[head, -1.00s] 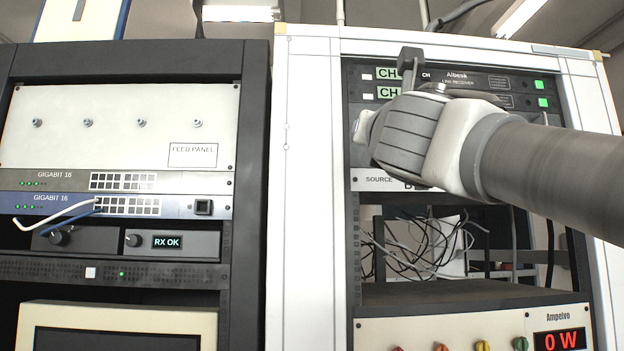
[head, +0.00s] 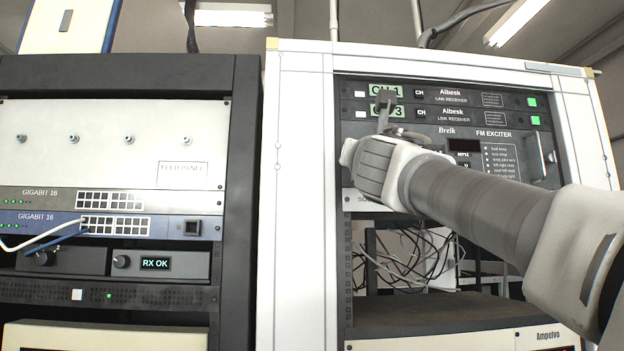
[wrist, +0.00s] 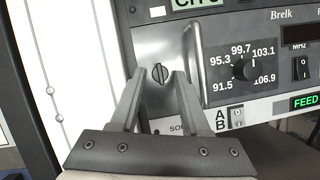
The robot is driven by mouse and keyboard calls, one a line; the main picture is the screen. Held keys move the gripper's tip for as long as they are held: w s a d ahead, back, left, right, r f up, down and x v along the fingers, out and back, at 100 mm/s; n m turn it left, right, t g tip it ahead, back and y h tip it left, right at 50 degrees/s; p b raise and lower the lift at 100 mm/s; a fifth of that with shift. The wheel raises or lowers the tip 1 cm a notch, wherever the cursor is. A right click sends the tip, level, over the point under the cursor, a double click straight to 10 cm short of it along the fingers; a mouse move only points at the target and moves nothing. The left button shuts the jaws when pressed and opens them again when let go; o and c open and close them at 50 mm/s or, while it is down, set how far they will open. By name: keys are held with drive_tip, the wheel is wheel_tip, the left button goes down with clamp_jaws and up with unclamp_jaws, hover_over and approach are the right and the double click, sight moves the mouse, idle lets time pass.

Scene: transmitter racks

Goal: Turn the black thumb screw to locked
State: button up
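The thumb screw (wrist: 160,75) shows in the wrist view as a small dark round head with a near-vertical slot, on the grey left end of the FM exciter panel (wrist: 212,92). My gripper (wrist: 161,80) is open, its two fingers pointing at the panel on either side of the screw head in the picture. I cannot tell whether they touch it. In the head view my gripper (head: 385,112) is at the left end of the exciter (head: 510,143), and my wrist hides the screw there. No lock marking is readable.
A metal handle (wrist: 195,55) stands just right of the screw. A black frequency knob (wrist: 241,70) is farther right. Two link receivers (head: 450,97) sit above the exciter. The white rack frame (wrist: 75,60) is to the left. Loose cables (head: 410,255) hang in the open bay below.

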clamp_jaws()
drive_tip(key=shift+m+h, duration=0.3)
drive_tip(key=shift+m, duration=0.3)
drive_tip(key=shift+a+r+m+g+h+p, duration=0.2)
drive_tip(key=shift+m+g+h+p, duration=0.6)
drive_tip(key=shift+m, duration=2.45)
drive_tip(key=shift+a+r+m+g+h+p, duration=0.1)
drive_tip(key=shift+r+m+g+h+p, duration=0.2)
drive_tip(key=shift+m+g, duration=2)
drive_tip(key=shift+a+r+m+g+h+p, duration=0.15)
drive_tip(key=shift+m+h+p, duration=0.45)
drive_tip(key=shift+m, duration=3.55)
